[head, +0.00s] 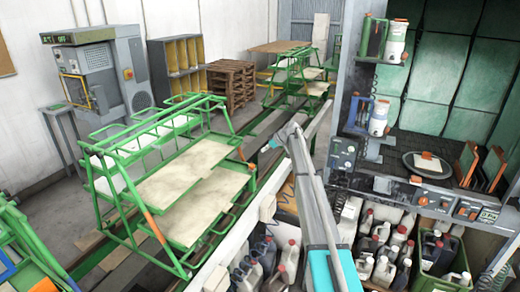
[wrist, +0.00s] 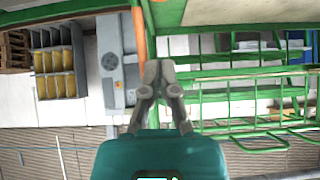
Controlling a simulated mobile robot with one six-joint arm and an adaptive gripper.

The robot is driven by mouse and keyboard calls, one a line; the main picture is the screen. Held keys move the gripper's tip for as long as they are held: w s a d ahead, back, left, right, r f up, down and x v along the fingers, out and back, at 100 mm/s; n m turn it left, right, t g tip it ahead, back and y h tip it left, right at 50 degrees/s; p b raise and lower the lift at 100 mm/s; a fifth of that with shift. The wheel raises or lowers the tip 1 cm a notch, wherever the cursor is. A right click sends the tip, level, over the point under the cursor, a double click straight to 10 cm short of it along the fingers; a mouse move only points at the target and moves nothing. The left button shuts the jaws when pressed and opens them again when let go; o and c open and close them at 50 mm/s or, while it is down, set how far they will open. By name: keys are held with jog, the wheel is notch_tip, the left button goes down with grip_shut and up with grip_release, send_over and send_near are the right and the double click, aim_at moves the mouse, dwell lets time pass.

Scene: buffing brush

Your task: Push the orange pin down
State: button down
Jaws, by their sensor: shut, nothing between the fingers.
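My gripper (wrist: 158,70) is shut and empty in the wrist view, its fingertips together. A long orange piece (wrist: 138,35), which may be the pin, stands beside the green frame, just up and left of the fingertips; I cannot tell whether they touch. In the head view my gripper (head: 288,134) is small at the far end of my arm.
The green cart carries pale boards and stands on a rail track left of my arm. Another green cart (head: 300,70) stands farther back. A grey machine (head: 100,75) and wooden pallets (head: 232,82) are behind. A control bench (head: 430,195) with bottles below stands at right.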

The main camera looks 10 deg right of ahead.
jog(key=shift+p+v, duration=0.5)
jog(key=shift+v, duration=0.6)
jog(key=s+a+f+m+g+h+b, duration=0.1)
jog(key=s+a+f+m+h+b, duration=0.1)
jog(key=s, duration=1.7)
jog(key=s+a+f+m+g+h+b, duration=0.2)
jog(key=s+f+m, duration=0.3)
jog(key=s, duration=1.4)
jog(key=s+a+f+m+g+h+b, duration=0.2)
jog(key=s+f, duration=0.3)
jog(key=s, duration=1.4)
jog(key=shift+a+f+m+h, duration=0.2)
jog(key=shift+a+m+h, duration=0.6)
jog(key=shift+a+h, duration=0.1)
